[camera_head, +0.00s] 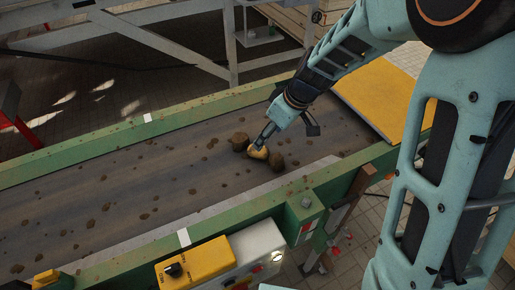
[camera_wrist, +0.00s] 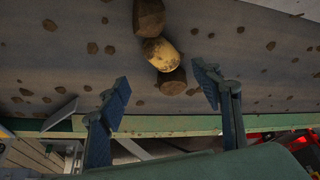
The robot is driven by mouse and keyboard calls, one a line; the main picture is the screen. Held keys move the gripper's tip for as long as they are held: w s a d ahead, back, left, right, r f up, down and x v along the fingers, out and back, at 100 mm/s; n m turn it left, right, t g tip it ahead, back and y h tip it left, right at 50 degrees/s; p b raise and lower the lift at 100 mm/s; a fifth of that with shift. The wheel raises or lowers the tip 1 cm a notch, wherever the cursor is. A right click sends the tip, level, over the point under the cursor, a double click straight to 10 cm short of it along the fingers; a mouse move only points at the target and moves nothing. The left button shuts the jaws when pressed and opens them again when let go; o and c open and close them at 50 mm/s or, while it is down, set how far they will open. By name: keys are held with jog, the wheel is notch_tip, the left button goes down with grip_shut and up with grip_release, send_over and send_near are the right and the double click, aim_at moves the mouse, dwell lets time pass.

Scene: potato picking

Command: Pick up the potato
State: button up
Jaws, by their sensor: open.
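A yellow potato (camera_head: 258,152) lies on the conveyor belt between two brown lumps, a left one (camera_head: 240,141) and a right one (camera_head: 276,161). In the wrist view the yellow potato (camera_wrist: 161,54) touches or nearly touches a brown lump above it (camera_wrist: 149,17) and another below it (camera_wrist: 173,81). My gripper (camera_wrist: 160,84) is open, with one finger on each side of the lower lump and nothing held. In the head view my gripper (camera_head: 265,137) is right at the potato and partly covers it. Whether a finger touches the potato cannot be told.
The belt (camera_head: 130,185) carries scattered dirt clods and has green side rails (camera_head: 100,147). A yellow cover (camera_head: 385,92) lies over the belt's right end. A yellow and white control box (camera_head: 225,262) stands at the front rail. The belt's left part has only small clods.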

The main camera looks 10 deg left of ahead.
aim_at(265, 150)
jog(key=x, duration=0.4)
jog(key=shift+f, duration=0.1)
jog(key=shift+p+x, duration=0.6)
jog(key=shift+x, duration=2.05)
jog(key=shift+s+d, duration=0.15)
jog(key=c, duration=1.3)
jog(key=shift+o, duration=0.2)
